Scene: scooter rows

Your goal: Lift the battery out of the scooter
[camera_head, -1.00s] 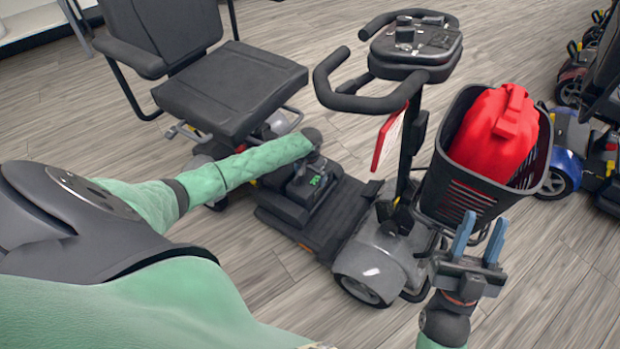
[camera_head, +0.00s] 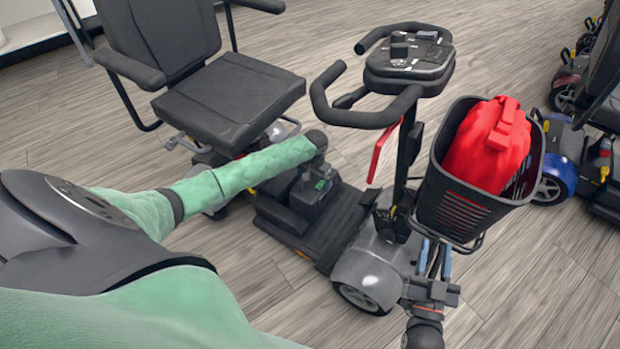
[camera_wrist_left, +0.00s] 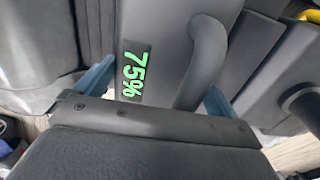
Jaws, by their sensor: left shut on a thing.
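The battery (camera_head: 308,193) is a dark grey box low on the scooter (camera_head: 372,272), just in front of the seat. In the left wrist view the battery (camera_wrist_left: 160,45) shows a green "75%" display and a curved grey handle (camera_wrist_left: 207,60). My left gripper (camera_wrist_left: 155,88) is shut on the battery, with a blue finger at either side of the display and handle. In the head view my left forearm and wrist partly hide the battery; whether it is clear of its seating cannot be told. My right gripper (camera_head: 434,262) is open and empty, its blue fingers apart beside the scooter's front, below the basket.
The black seat (camera_head: 232,98) overhangs the area behind the battery. The tiller with handlebars (camera_head: 410,65) stands in front. A basket (camera_head: 462,210) holds a red bag (camera_head: 490,145). Other scooters (camera_head: 590,150) stand at the right. Open floor lies at the lower right.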

